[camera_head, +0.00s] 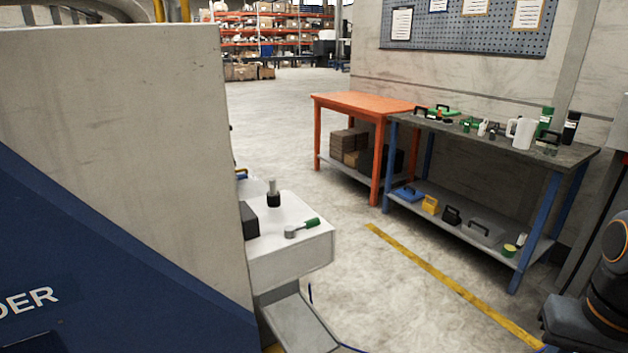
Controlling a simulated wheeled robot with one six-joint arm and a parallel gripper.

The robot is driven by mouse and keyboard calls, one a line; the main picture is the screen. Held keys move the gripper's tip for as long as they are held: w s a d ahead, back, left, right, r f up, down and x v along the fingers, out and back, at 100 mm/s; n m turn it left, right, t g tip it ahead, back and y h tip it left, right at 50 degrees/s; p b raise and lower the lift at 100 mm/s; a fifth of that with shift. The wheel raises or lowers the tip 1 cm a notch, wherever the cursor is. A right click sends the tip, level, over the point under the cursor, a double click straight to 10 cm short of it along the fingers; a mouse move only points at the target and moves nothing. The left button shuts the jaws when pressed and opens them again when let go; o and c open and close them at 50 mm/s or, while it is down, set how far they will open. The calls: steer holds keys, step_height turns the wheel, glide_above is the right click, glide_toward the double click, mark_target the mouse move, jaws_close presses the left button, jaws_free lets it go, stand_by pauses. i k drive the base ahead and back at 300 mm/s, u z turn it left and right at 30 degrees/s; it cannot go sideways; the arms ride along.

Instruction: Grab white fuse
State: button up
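I cannot make out a white fuse for certain. A small white upright item (483,128) stands among the things on the dark workbench (567,155) at the right, but it is too small to identify. A larger white jug-like container (523,134) stands to the right of it. My gripper is not in view; only a dark part of my arm with an orange ring shows at the right edge.
A large grey and blue machine fills the left; its white ledge (300,255) carries a green-handled tool (303,228) and a dark-based metal post (273,193). An orange table (365,101) adjoins the workbench. Boxes and tools lie on lower shelves. The middle floor is clear, with a yellow line.

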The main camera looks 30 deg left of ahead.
mark_target(272, 182)
steer(key=z, duration=0.2)
steer(key=i, duration=1.85)
steer(key=u, duration=0.3)
steer(key=i, duration=0.95)
steer(key=u, duration=1.65)
steer(key=i, duration=0.95)
steer(key=u, duration=0.95)
